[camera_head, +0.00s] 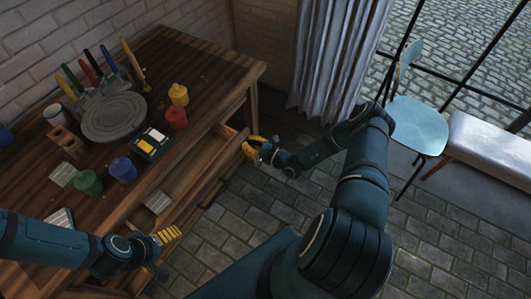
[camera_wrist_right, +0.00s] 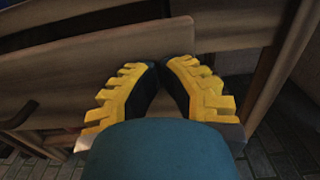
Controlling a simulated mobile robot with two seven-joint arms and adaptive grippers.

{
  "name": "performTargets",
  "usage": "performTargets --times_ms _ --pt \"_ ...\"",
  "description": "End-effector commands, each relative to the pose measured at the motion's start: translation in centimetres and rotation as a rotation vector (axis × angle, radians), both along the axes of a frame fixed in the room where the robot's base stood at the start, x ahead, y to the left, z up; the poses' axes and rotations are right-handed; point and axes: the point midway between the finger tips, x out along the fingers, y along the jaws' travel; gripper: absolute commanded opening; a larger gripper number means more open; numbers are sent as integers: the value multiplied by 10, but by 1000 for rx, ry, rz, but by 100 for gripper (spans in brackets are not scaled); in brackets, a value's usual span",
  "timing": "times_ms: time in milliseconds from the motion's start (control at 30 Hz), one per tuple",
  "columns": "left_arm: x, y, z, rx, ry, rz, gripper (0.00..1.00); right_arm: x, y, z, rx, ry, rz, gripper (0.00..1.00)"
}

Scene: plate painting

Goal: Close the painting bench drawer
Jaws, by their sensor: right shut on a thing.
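The painting bench (camera_head: 205,68) is a dark wooden table on the left in the head view. Its drawer (camera_head: 192,178) is pulled out along the bench's right-hand side, and part of the inside shows. My right gripper (camera_head: 252,148) is at the drawer's far end. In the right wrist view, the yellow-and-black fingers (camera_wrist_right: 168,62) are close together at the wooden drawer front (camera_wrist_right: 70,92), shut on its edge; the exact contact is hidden. My left gripper (camera_head: 170,235) is by the drawer's near end, and its jaw opening is unclear.
On the bench top stand a grey round turntable (camera_head: 114,117), a red pot (camera_head: 176,117), a yellow bottle (camera_head: 178,94), a green cup (camera_head: 89,182) and a blue cup (camera_head: 123,170). A chair (camera_head: 415,123) and curtain (camera_head: 332,55) are beyond. The paved floor (camera_head: 238,213) beside the bench is clear.

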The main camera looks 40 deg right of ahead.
Motion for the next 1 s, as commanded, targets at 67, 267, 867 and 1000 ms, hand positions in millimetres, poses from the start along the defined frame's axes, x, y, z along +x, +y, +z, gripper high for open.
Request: performTargets --times_ms 67,267,867,1000 --pt "-1 0 -7 0 3 -2 97 22 10 -2 0 -3 3 0" --pt "-4 -1 -19 -2 10 -8 97 71 30 -2 -1 -4 2 0" --pt "1 0 -41 0 -3 -5 97 144 59 -1 0 1 -1 0" --pt "1 0 -41 0 -3 -5 97 146 60 0 0 0 -1 0"
